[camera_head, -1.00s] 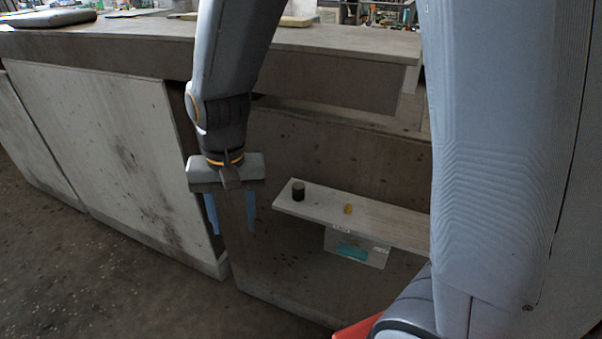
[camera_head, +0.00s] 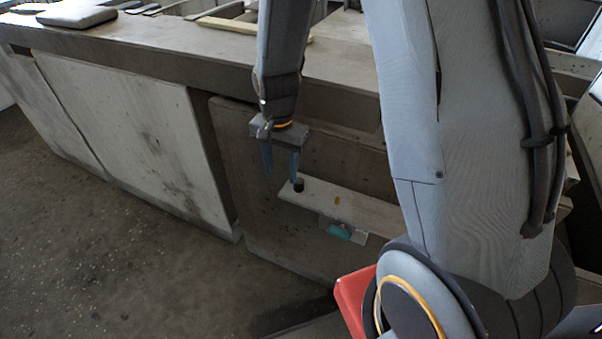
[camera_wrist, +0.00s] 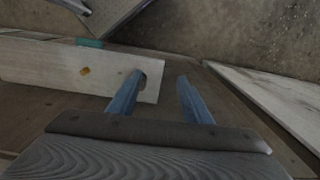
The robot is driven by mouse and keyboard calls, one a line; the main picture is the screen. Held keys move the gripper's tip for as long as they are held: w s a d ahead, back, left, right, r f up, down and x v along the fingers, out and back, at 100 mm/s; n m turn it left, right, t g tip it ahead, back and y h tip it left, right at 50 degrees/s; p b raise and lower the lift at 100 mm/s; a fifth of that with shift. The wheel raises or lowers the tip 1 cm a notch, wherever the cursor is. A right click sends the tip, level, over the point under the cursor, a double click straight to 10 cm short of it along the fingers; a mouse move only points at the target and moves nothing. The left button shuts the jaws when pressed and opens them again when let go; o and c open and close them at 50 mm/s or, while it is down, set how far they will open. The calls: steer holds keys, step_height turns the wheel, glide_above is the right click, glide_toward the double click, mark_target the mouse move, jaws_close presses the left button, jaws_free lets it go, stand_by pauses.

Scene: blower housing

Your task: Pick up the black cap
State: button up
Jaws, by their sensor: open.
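The black cap (camera_head: 298,186) is a small dark cylinder standing near the left end of a pale narrow shelf (camera_head: 372,213). My gripper (camera_head: 281,174) is open, with its two blue fingers pointing down beside the cap. In the head view the right finger overlaps the cap's edge. In the wrist view my gripper (camera_wrist: 160,75) shows an empty gap between the fingers. The cap (camera_wrist: 144,79) lies mostly hidden behind the left finger there, outside the gap. I cannot tell whether that finger touches it.
A small yellow piece (camera_head: 337,200) sits on the shelf to the right of the cap. A whitish box with a teal patch (camera_head: 340,230) is under the shelf. A long worktop (camera_head: 180,48) runs above and behind. The floor (camera_head: 130,250) at left is open.

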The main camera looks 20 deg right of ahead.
mark_target(298, 180)
steer(key=d+p, duration=0.1)
steer(key=d+r+m+p, duration=0.1)
steer(key=p, duration=0.1)
steer(key=d+r+m+p, duration=0.1)
steer(key=d+p, duration=0.1)
steer(key=shift+s+r, duration=0.2)
steer(key=shift+s, duration=0.1)
steer(key=shift+d+m+p, duration=0.3)
steer(key=shift+d+p, duration=0.25)
steer(key=shift+p, duration=0.2)
steer(key=shift+a+f+p, duration=0.15)
steer(key=shift+f+p, duration=0.6)
steer(key=shift+f, duration=1.2)
steer(key=shift+a+f+p, duration=0.1)
steer(key=shift+f+p, duration=0.65)
steer(key=shift+f, duration=1.2)
steer(key=shift+c, duration=0.6)
steer(key=c, duration=1)
